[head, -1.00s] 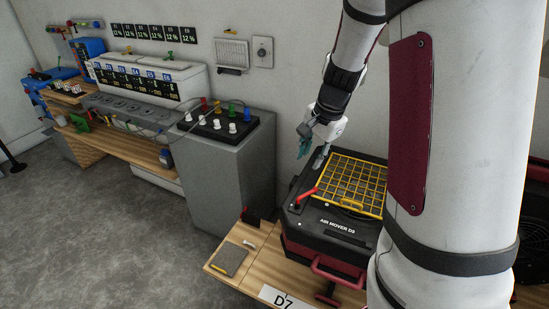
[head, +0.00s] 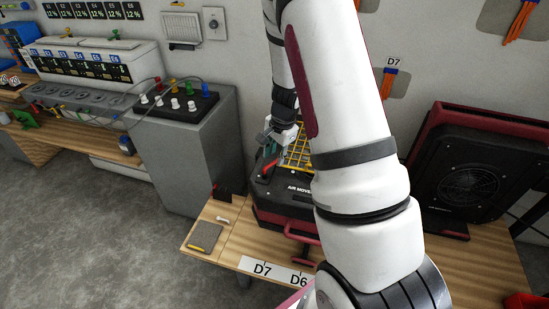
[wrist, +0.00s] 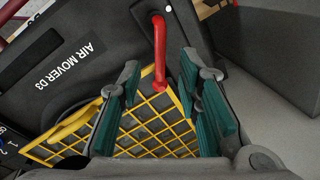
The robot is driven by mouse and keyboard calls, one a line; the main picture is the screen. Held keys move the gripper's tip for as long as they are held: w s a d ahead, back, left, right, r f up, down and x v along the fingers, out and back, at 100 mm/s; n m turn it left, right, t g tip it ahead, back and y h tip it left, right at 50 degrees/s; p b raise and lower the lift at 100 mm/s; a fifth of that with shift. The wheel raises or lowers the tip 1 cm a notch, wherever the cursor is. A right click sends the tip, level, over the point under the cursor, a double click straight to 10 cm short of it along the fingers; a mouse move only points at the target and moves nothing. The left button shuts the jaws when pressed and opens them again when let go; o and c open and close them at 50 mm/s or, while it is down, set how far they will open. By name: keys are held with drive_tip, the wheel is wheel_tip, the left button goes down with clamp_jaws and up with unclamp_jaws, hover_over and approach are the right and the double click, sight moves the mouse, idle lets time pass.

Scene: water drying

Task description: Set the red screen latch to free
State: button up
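The red screen latch (wrist: 159,50) is a slim red lever on the black air mover (wrist: 75,65). Its lower end reaches over the edge of the yellow grid screen (wrist: 150,132). In the head view the latch (head: 268,168) shows small, just below my gripper (head: 272,150). In the wrist view my gripper (wrist: 160,72) is open, with a teal-padded finger on either side of the latch's lower end in the picture. I see no finger touching the latch, and I cannot tell the height between them. My arm hides the right part of the air mover in the head view.
The air mover stands on a wooden bench (head: 232,240) with a grey pad (head: 205,237). A grey cabinet (head: 185,165) stands close on its left. A second black and red unit (head: 465,180) stands on the right. Grey floor is clear at the left.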

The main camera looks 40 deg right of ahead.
drive_tip(key=shift+w+f, duration=0.25)
drive_tip(key=shift+f, duration=0.8)
clamp_jaws()
